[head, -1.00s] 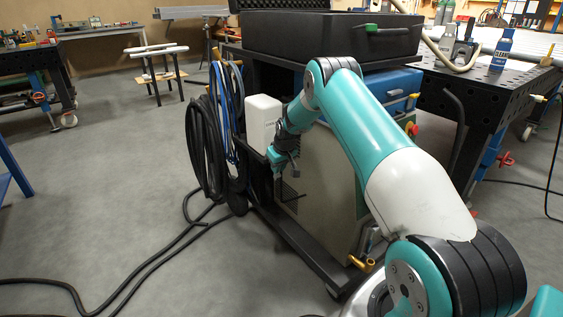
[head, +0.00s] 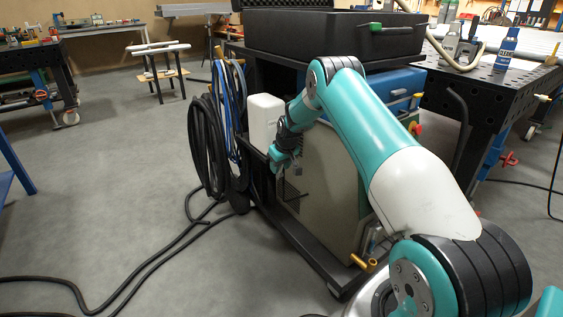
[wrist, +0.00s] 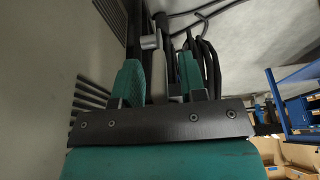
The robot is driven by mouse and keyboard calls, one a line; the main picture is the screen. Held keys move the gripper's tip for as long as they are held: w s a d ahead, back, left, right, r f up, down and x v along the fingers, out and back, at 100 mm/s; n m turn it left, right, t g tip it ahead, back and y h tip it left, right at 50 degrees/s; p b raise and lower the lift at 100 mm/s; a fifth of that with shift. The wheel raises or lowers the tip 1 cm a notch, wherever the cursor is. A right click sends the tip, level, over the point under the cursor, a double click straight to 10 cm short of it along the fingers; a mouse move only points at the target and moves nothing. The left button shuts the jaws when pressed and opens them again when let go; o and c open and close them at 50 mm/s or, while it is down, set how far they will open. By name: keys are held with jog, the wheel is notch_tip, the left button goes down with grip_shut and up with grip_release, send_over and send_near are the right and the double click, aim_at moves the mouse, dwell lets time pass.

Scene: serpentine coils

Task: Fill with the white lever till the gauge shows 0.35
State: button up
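My gripper (head: 287,165) is beside the grey side panel of the machine cart, just right of a white container (head: 265,122). In the wrist view my gripper (wrist: 158,82) has its two teal fingers apart. A narrow pale grey strip (wrist: 173,78) shows between them; I cannot tell whether it is touched or whether it is the white lever. A short light-grey cylinder (wrist: 150,42) sits on a dark bar just beyond the fingertips. I cannot make out the gauge in either view.
Black and blue hoses (head: 207,150) hang at the cart's left end, and black cable lies on the floor. A black case (head: 333,36) sits on top of the cart. A perforated table (head: 485,95) stands at right. The floor at left is mostly clear.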

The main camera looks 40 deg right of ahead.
jog(key=p+v, duration=0.2)
jog(key=v, duration=1.5)
jog(key=shift+r, duration=0.15)
